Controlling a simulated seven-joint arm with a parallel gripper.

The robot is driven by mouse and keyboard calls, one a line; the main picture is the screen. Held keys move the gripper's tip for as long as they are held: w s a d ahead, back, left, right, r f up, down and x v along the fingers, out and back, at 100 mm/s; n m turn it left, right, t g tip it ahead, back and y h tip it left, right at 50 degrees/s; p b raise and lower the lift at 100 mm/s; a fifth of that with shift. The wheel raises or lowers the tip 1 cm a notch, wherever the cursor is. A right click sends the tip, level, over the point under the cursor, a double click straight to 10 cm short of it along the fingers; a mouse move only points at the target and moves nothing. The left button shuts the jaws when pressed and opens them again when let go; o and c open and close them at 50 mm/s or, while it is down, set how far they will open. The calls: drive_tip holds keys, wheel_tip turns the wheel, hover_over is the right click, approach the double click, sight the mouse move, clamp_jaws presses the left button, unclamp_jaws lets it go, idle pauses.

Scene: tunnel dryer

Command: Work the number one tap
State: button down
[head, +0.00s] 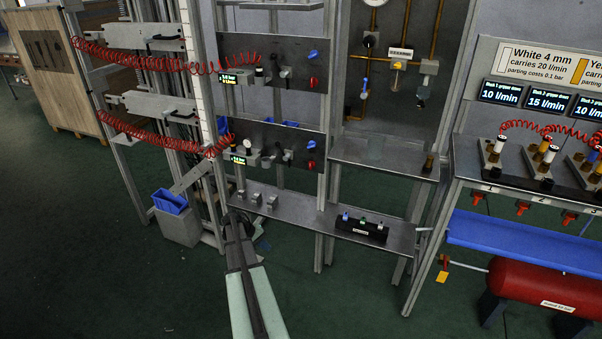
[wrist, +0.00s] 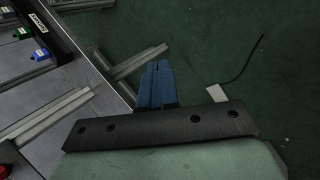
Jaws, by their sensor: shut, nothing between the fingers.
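In the head view, a row of red taps hangs under the front edge of the right-hand bench. The leftmost red tap (head: 477,199) is by the number 1 and appears to be the number one tap; its exact setting is too small to tell. The taps by numbers 2 (head: 523,208) and 3 (head: 569,217) are to its right. My gripper (wrist: 156,66) shows blue fingers shut and empty over the green floor in the wrist view. In the head view my arm reaches up from the bottom centre, far left of the taps. No tap shows in the wrist view.
A steel shelf (head: 393,238) with a black block of coloured pieces (head: 361,228) lies between my arm and the taps. A blue shelf (head: 520,243) and red tank (head: 540,286) are below the taps. The floor in front is clear.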

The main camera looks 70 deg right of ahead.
drive_tip(key=d+r+g+h, duration=0.2)
drive_tip(key=d+r, duration=0.3)
drive_tip(key=d, duration=0.6)
drive_tip(key=m+g+h, duration=0.1)
drive_tip(key=g+h, duration=0.5)
drive_tip(key=h, duration=0.1)
approach(311, 165)
drive_tip(key=w, duration=0.1)
drive_tip(key=w+a+f, duration=0.1)
drive_tip(key=w+f, duration=0.1)
drive_tip(key=w, duration=0.1)
drive_tip(key=shift+a, duration=0.25)
drive_tip(key=shift+f, duration=0.1)
drive_tip(key=x, duration=1)
drive_tip(key=shift+f, duration=0.25)
